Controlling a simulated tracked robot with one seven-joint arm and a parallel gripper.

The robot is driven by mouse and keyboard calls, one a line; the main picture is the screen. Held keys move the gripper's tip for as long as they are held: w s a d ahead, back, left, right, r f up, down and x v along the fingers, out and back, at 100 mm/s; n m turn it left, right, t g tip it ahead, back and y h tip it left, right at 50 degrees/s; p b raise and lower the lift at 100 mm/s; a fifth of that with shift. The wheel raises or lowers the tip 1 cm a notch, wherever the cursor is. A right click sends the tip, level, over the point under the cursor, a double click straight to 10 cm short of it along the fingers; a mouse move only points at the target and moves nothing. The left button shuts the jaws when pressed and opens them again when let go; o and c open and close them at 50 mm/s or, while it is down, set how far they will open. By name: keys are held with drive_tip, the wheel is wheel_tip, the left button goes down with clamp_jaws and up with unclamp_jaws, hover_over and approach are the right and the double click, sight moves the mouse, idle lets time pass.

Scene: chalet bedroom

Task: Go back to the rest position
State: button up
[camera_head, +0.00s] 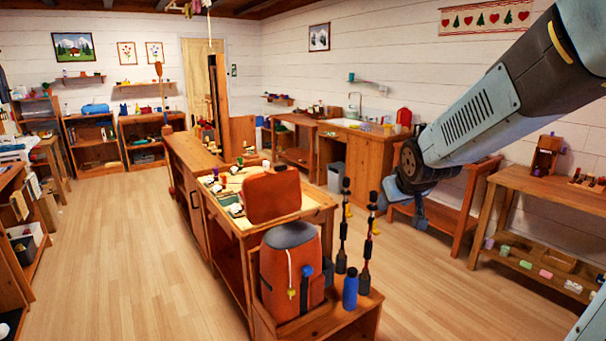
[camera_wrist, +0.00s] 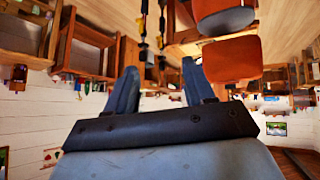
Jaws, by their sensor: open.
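My arm reaches in from the upper right of the head view, and its end hangs in the air above the floor right of the central bench. My gripper (camera_wrist: 160,88) shows in the wrist view with two blue-grey fingers standing apart. It is open, and nothing shows between the fingers. In the head view the arm's own parts largely hide the gripper.
A central wooden bench (camera_head: 222,232) carries an orange-red backpack (camera_head: 291,275), two black poles and a blue bottle (camera_head: 350,288). Wooden benches (camera_head: 540,190) stand along the right wall. Open floor (camera_head: 120,250) lies left of the central bench.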

drive_tip(key=s+r+m+g, duration=0.1)
drive_tip(key=s+r, duration=0.1)
drive_tip(key=s, duration=0.9)
drive_tip(key=s+d+r+m+g, duration=0.1)
drive_tip(key=s+r+g, duration=0.1)
drive_tip(key=s, duration=1)
drive_tip(key=shift+d+r, duration=0.3)
drive_tip(key=shift+r, duration=0.45)
drive_tip(key=shift+s, duration=0.1)
